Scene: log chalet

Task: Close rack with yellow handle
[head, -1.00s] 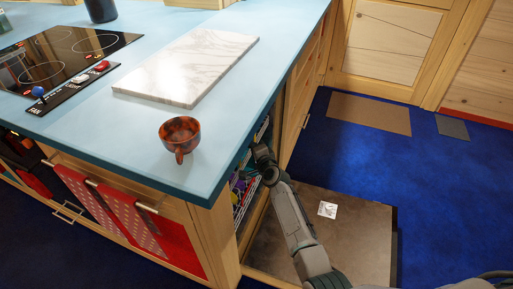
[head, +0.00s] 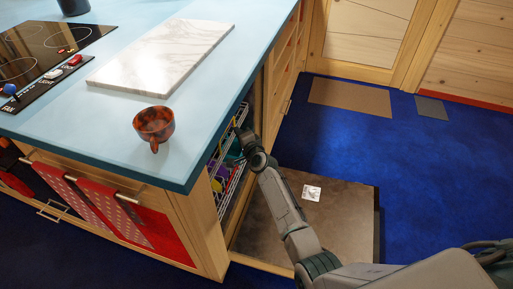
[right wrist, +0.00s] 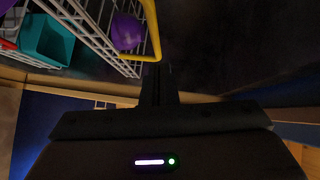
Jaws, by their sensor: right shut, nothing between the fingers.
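A white wire rack (head: 232,183) with dishes in it stands in the open end of the counter, partly hidden under the worktop edge. In the right wrist view the rack (right wrist: 99,38) holds a purple item (right wrist: 126,31) and a teal item (right wrist: 47,40). Its yellow handle (right wrist: 154,32) runs down and bends left just beyond my fingertips. My right gripper (head: 238,128) is shut and empty, close to the handle; I cannot tell whether they touch. It also shows in the right wrist view (right wrist: 157,70). My left gripper is not in view.
A lowered door panel (head: 335,225) with a white label lies below the rack, under my right arm. The blue worktop (head: 215,110) overhangs beside my gripper, bearing a brown cup (head: 154,122) near its corner and a marble board (head: 165,55). Blue floor (head: 430,170) is clear at right.

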